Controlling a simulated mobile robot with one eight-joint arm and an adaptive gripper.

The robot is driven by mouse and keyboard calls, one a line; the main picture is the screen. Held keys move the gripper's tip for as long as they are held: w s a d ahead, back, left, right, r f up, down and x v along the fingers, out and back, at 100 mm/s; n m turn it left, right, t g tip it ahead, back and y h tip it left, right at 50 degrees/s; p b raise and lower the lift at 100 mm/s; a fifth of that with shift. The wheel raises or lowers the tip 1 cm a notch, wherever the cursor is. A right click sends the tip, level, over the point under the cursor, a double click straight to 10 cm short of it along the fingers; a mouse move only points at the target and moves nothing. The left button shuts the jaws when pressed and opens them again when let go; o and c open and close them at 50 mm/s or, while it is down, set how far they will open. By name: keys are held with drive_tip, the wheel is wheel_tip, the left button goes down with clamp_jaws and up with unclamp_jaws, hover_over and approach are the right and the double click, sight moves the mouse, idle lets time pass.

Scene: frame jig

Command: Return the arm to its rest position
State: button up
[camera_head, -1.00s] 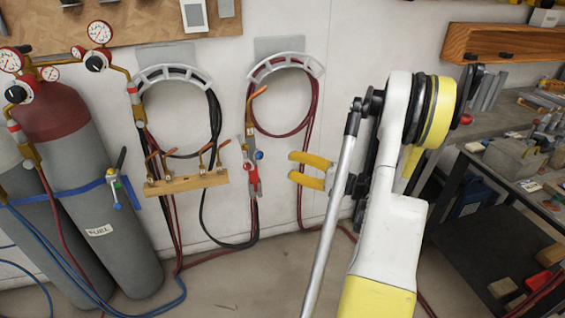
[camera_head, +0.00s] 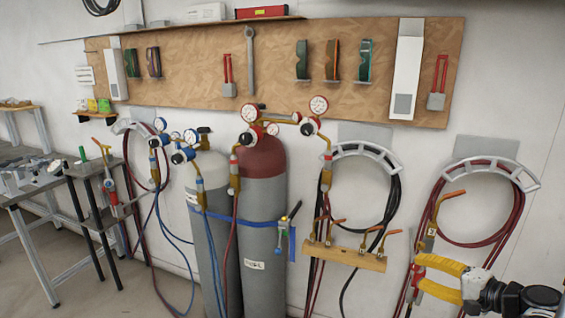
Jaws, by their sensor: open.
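My gripper (camera_head: 416,274) shows at the lower right of the head view. Its two yellow fingers point left and are spread apart, with nothing between them. Behind it, a hose with a torch hangs on the wall, and the fingers overlap it in the picture; I cannot tell the distance between them. Only the black wrist part of my arm shows beside the gripper. The rest of the arm is outside the frame.
Two gas cylinders (camera_head: 262,220) with gauges stand against the wall, held by a blue strap. Coiled hoses hang on a metal holder (camera_head: 360,150) above a wooden torch rack (camera_head: 345,257). A pegboard (camera_head: 200,75) carries tools. A metal table (camera_head: 35,190) stands at the left.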

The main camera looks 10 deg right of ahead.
drive_tip(key=a+r+n+g, duration=0.2)
drive_tip(key=a+n+g, duration=0.1)
drive_tip(key=a, duration=0.7)
drive_tip(key=s+a+r+n+g+h, duration=0.1)
drive_tip(key=s+a+n+g+h, duration=0.2)
drive_tip(key=s+a+n, duration=0.6)
drive_tip(key=s+a+h, duration=0.2)
drive_tip(key=s+a, duration=0.4)
drive_tip(key=a, duration=0.1)
drive_tip(key=shift+a+r+n, duration=0.3)
drive_tip(key=shift+r+n, duration=0.1)
